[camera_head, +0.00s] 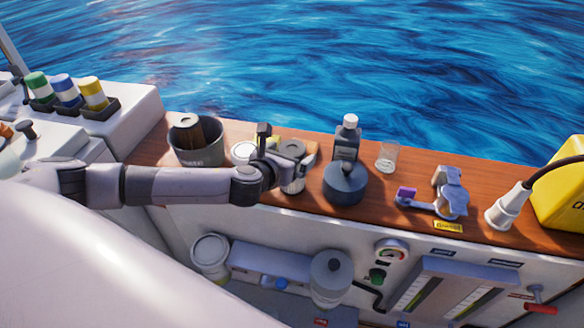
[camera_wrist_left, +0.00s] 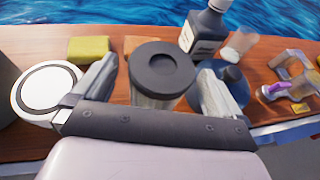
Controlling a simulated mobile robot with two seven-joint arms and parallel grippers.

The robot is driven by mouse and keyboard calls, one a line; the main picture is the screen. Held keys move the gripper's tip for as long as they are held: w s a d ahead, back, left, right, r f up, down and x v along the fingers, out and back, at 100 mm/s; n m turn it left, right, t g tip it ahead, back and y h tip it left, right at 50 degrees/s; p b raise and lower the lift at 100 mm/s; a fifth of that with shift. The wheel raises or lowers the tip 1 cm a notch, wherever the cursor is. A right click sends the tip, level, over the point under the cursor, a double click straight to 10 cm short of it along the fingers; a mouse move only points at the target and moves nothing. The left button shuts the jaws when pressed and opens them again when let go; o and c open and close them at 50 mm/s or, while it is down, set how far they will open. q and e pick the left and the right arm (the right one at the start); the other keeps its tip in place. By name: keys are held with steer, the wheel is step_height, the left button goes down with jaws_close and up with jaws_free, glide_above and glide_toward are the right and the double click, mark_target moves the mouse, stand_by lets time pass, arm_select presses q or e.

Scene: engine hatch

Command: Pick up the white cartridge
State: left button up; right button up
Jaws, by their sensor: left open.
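A pale cylinder with a dark round cap (camera_head: 293,183) stands on the wooden counter; it fits a white cartridge, but its label cannot be read. In the left wrist view its dark cap (camera_wrist_left: 162,66) fills the gap between the fingers, and its lower body is hidden by my gripper. My left gripper (camera_head: 279,160) is open, with one finger on each side of it; contact cannot be made out. It also shows in the left wrist view (camera_wrist_left: 159,82). A round white-topped thing (camera_head: 243,151) with a dark ring stands left of it, also in the left wrist view (camera_wrist_left: 48,88).
Close to the right are a dark round pot (camera_head: 345,185) and a dark bottle (camera_head: 347,140), then a clear cup (camera_head: 387,157). A dark bucket (camera_head: 198,150) is at the left; a yellow sponge (camera_wrist_left: 88,49) lies behind. The wooden counter (camera_head: 420,170) has the sea beyond it.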

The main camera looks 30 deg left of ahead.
arm_select(q)
steer(key=c, duration=1.5)
steer(key=shift+o, duration=0.2)
steer(key=shift+r, duration=0.1)
